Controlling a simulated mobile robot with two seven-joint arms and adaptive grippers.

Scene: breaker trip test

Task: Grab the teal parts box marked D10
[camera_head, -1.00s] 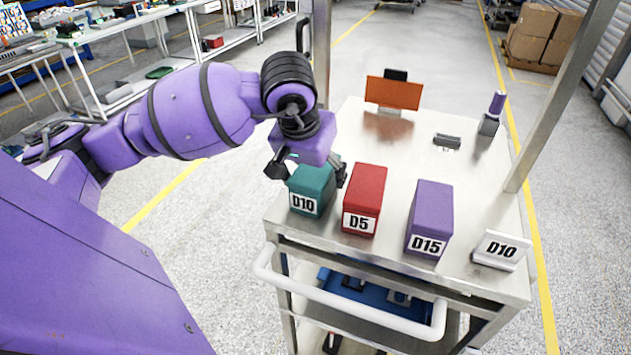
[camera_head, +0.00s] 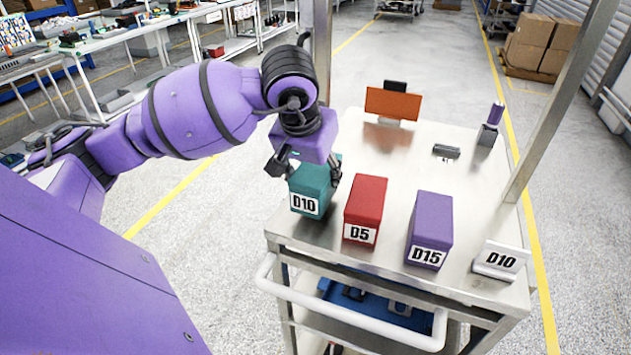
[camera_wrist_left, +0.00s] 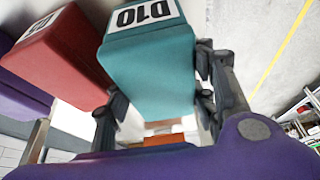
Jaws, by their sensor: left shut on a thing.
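The teal parts box (camera_head: 313,187) marked D10 is at the left front corner of the steel cart top. My left gripper (camera_head: 306,172) is shut on it, with one finger on each side. In the left wrist view the teal box (camera_wrist_left: 150,75) sits between the two fingers, its D10 label at the top of the picture. From the head view I cannot tell surely whether its base touches the cart. My right gripper is not in view.
A red box (camera_head: 365,207) marked D5 stands close to the right of the teal box. A purple box (camera_head: 431,225) marked D15 and a white D10 sign (camera_head: 501,258) stand farther right. A cart post (camera_head: 560,100) rises at the right.

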